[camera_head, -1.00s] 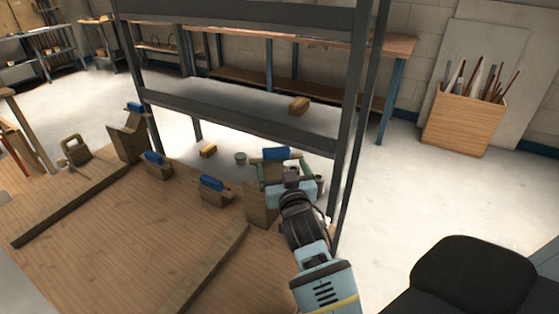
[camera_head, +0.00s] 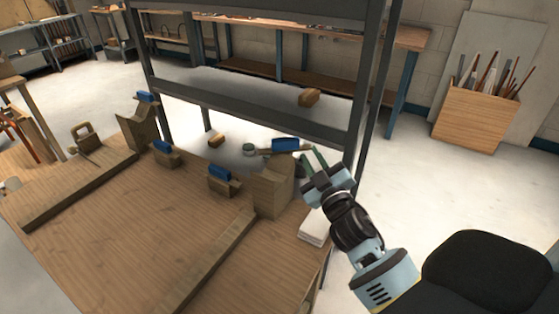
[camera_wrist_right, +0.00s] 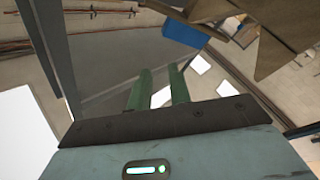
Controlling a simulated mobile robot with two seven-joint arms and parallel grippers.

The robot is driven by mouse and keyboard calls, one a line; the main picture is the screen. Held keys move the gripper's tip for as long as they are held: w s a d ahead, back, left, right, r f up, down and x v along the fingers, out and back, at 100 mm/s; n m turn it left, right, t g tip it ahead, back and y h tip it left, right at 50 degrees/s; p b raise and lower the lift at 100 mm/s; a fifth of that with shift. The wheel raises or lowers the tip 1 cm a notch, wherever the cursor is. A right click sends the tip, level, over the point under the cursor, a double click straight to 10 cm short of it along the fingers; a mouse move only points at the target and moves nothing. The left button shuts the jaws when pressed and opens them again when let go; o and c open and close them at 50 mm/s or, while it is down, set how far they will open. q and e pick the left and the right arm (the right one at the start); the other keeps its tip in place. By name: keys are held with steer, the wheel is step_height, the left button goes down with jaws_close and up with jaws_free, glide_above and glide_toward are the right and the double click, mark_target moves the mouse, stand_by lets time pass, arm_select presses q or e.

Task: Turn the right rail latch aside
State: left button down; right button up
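A blue latch (camera_head: 285,145) sits across the top of the tall wooden block (camera_head: 272,190) at the far end of the right rail (camera_head: 215,262). It also shows in the right wrist view (camera_wrist_right: 185,33), above and right of the fingers. My right gripper (camera_head: 313,162) has green fingers and stands just right of the latch and block, apart from them in the head view. In the right wrist view its two fingers (camera_wrist_right: 160,88) are parallel with a gap between them and nothing held. My left gripper is not in view.
More blue latches sit on blocks to the left (camera_head: 219,173), (camera_head: 162,146). A dark metal shelf frame (camera_head: 355,125) rises close behind my right gripper. A white pad (camera_head: 315,228) lies at the table's right edge. The wooden tabletop (camera_head: 130,225) is mostly clear.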

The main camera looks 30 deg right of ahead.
steer(key=n+y, duration=0.2)
steer(key=n, duration=0.1)
steer(key=s+n+y, duration=0.1)
steer(key=n+y, duration=0.1)
steer(key=n, duration=0.1)
steer(key=shift+s+a+f+n+t, duration=0.1)
steer(key=shift+s+f+n+t, duration=0.1)
steer(key=shift+n+t, duration=0.15)
jaws_close()
steer(key=s+f+n+g+y, duration=0.1)
steer(key=n+y, duration=0.1)
steer(key=n, duration=0.1)
steer(key=s+a+f+n+g+y, duration=0.1)
steer(key=n+g+y, duration=0.1)
steer(key=n, duration=0.2)
steer(key=s+a+f+n+g+y, duration=0.1)
steer(key=n+y, duration=0.2)
steer(key=shift+s+f+n, duration=0.1)
steer(key=shift+f+n, duration=0.2)
steer(key=shift+n, duration=0.05)
